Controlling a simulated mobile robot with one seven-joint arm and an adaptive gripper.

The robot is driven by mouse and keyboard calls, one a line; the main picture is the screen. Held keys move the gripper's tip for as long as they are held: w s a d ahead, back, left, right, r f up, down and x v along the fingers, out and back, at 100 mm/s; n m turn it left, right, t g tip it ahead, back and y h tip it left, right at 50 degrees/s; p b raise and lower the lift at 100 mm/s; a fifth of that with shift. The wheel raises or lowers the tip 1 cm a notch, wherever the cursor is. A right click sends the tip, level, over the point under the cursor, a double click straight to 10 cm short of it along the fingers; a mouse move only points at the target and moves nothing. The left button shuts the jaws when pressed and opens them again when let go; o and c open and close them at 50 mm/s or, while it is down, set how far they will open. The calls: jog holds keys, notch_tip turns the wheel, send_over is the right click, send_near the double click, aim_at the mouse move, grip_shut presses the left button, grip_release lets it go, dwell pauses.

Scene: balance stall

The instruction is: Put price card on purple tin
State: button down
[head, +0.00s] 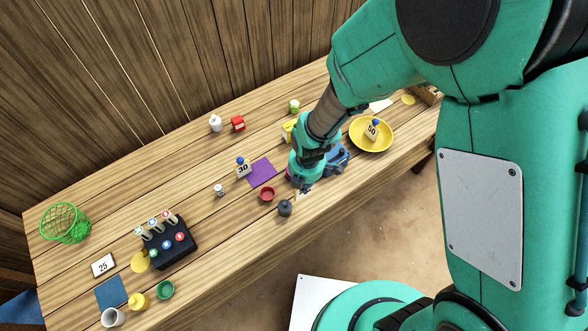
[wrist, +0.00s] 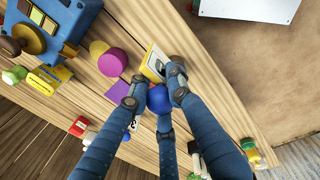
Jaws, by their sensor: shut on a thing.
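My gripper (head: 304,184) is low over the front half of the table, beside the blue machine. In the wrist view my gripper (wrist: 155,92) is shut on the blue knob (wrist: 158,99) of a price card (wrist: 153,63). The card is pale with a yellow edge, and its number cannot be read. The purple tin (wrist: 113,62) is a round, flat-topped thing just left of the card in the wrist view, apart from it. In the head view the tin (head: 288,174) is mostly hidden behind my gripper.
A blue machine (head: 336,160) stands close behind my gripper. A "30" card (head: 243,169) stands by a purple mat (head: 262,172); a "50" card (head: 372,130) stands in a yellow dish (head: 386,142).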

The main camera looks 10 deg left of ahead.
jog(key=d, duration=0.1)
jog(key=s+d, duration=0.1)
jog(key=shift+d+f, duration=0.15)
jog(key=shift+d, duration=0.15)
jog(key=w+a, duration=0.4)
jog(key=w, duration=0.3)
jog(key=w+a+f, duration=0.1)
jog(key=w+a, duration=0.2)
jog(key=w, duration=0.4)
jog(key=shift+a+f+p, duration=0.25)
jog(key=shift+a+p, duration=0.05)
jog(key=shift+a, duration=0.1)
jog(key=shift+f, duration=0.1)
jog(key=shift+f, duration=1.65)
jog(key=shift+f, duration=0.15)
